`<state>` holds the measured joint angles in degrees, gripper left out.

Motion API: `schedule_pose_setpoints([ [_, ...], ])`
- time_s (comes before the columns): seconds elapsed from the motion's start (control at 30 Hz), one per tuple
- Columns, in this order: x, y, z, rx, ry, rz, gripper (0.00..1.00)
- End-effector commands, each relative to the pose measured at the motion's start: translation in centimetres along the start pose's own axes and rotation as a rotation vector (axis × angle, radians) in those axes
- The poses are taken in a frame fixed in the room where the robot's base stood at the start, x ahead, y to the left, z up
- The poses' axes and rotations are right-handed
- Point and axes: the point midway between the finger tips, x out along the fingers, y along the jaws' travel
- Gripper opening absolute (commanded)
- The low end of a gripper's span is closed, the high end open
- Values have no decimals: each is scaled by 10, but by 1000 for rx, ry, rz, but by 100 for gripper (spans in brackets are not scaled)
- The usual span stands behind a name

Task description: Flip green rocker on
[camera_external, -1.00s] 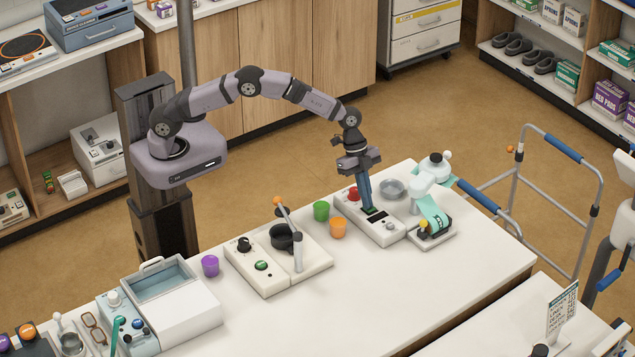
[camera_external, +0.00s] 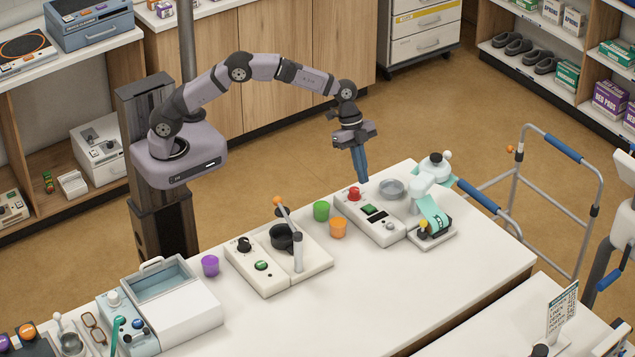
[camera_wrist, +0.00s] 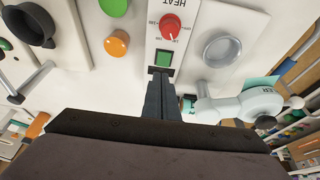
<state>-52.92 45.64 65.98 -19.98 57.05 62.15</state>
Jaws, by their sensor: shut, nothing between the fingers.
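The green rocker (camera_external: 369,209) sits on a white control panel (camera_external: 385,236) on the table, between a red knob (camera_external: 354,194) and a dark display. In the wrist view the green rocker (camera_wrist: 163,59) shows in a dark frame, with the red knob (camera_wrist: 170,26) just beyond it. My gripper (camera_external: 364,181) is shut and empty, pointing down above the panel, apart from the rocker in the outside view. In the wrist view my gripper (camera_wrist: 160,72) has its fingertips beside the rocker's near edge. The fingers hide the near part of the panel.
A grey bowl (camera_external: 392,187) and a pale teal and white device (camera_external: 433,205) stand right of the panel. The table's front middle is clear.

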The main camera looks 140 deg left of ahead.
Motion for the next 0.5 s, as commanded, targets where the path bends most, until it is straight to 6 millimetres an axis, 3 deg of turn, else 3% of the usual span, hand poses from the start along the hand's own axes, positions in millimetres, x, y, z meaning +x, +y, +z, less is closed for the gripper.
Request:
schedule_pose_setpoints([
  [0.2, -34, -1, 0, 2, 2, -4, 0],
  [0.5, -56, 0, 0, 0, 1, -2, 0],
])
